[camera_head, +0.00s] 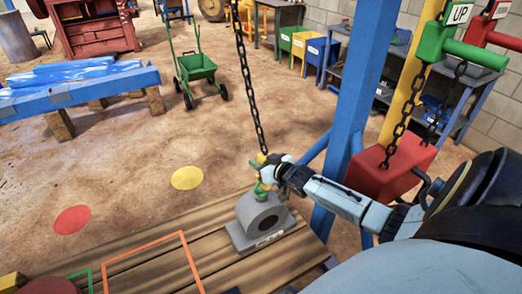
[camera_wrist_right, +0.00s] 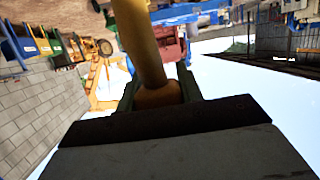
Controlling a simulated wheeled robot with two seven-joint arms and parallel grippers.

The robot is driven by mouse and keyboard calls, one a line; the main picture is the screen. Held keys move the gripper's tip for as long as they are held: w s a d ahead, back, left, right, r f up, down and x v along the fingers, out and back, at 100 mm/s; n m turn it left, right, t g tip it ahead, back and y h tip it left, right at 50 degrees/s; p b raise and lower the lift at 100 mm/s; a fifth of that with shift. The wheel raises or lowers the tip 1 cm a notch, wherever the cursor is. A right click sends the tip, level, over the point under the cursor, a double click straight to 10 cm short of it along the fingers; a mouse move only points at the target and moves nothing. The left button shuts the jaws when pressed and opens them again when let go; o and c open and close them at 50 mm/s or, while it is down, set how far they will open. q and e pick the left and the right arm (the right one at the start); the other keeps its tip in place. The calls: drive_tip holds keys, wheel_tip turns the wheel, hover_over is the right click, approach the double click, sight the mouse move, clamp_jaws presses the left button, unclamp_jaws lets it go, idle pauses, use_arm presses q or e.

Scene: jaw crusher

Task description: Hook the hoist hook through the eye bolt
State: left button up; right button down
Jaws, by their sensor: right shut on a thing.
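The hoist chain (camera_head: 247,85) hangs down to a small yellow hoist hook (camera_head: 262,158), mostly hidden by my right gripper (camera_head: 270,174). In the right wrist view the gripper (camera_wrist_right: 160,95) is shut on a yellow-orange shank of the hook (camera_wrist_right: 142,45). A small green part, seemingly the eye bolt (camera_head: 261,189), shows at the block's top, right under the gripper. I cannot tell whether the hook passes through the eye. My left gripper is out of view.
A blue post (camera_head: 349,110) stands right of the block, near my right arm. The wooden deck (camera_head: 215,270) has an orange outline (camera_head: 150,247). Open floor lies behind.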

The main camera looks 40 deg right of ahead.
drive_tip(key=shift+w+r, duration=0.2)
drive_tip(key=shift+r, duration=0.1)
drive_tip(key=c, duration=0.8)
unclamp_jaws()
drive_tip(key=shift+c, duration=0.2)
drive_tip(key=shift+f, duration=0.1)
drive_tip(key=shift+s, duration=0.1)
drive_tip(key=shift+s, duration=0.4)
drive_tip(key=p+v, duration=0.2)
drive_tip(key=v, duration=1)
drive_tip(key=shift+s+r, duration=0.15)
drive_tip(key=shift+r, duration=0.1)
drive_tip(key=shift+a, duration=0.1)
